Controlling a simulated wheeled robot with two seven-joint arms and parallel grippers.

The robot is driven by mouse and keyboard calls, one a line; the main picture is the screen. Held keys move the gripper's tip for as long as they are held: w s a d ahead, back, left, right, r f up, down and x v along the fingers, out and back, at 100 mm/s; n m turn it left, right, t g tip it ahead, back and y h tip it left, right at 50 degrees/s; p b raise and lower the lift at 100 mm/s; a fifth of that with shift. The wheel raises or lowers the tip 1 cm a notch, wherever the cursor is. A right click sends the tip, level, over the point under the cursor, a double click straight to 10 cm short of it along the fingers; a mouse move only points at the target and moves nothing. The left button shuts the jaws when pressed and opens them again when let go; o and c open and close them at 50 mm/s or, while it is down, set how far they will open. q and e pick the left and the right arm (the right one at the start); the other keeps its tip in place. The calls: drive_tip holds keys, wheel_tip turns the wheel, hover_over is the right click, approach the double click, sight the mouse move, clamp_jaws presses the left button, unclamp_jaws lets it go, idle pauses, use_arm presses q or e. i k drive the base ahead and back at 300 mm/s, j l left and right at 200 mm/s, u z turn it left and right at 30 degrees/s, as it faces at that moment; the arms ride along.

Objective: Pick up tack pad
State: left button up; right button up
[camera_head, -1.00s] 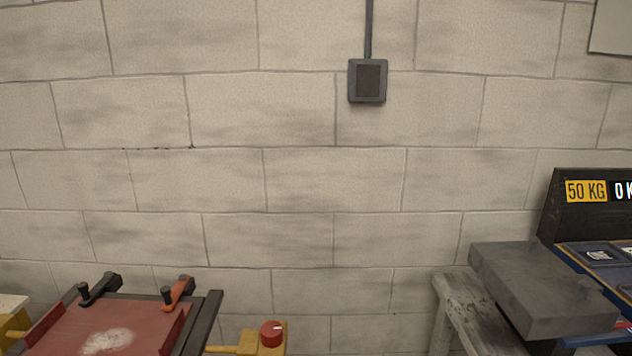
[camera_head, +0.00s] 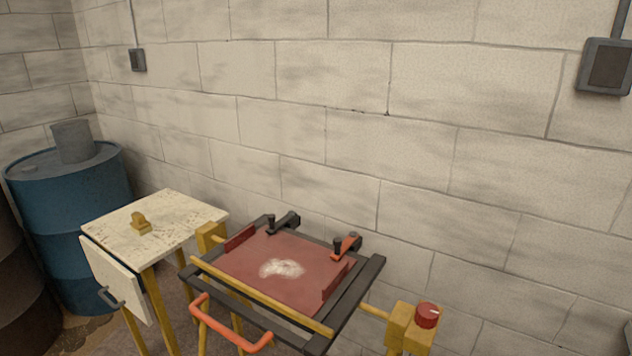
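A small mustard-yellow block with a raised part (camera_head: 140,223) sits on the pale speckled top of a small table (camera_head: 180,212) at the left. It may be the tack pad, but I cannot tell for sure at this size. A red panel with a whitish dusty patch (camera_head: 300,254) lies in a dark frame (camera_head: 352,306) right of the table. Neither of my grippers is in view.
A blue barrel (camera_head: 75,220) with a grey container (camera_head: 72,142) on top stands at the left wall. The frame has an orange handle (camera_head: 232,338) in front, dark and orange clamps behind, and a red knob (camera_head: 427,315) at right. A block wall is behind.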

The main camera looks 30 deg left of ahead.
sight(140, 226)
drive_tip(key=u, duration=2.1)
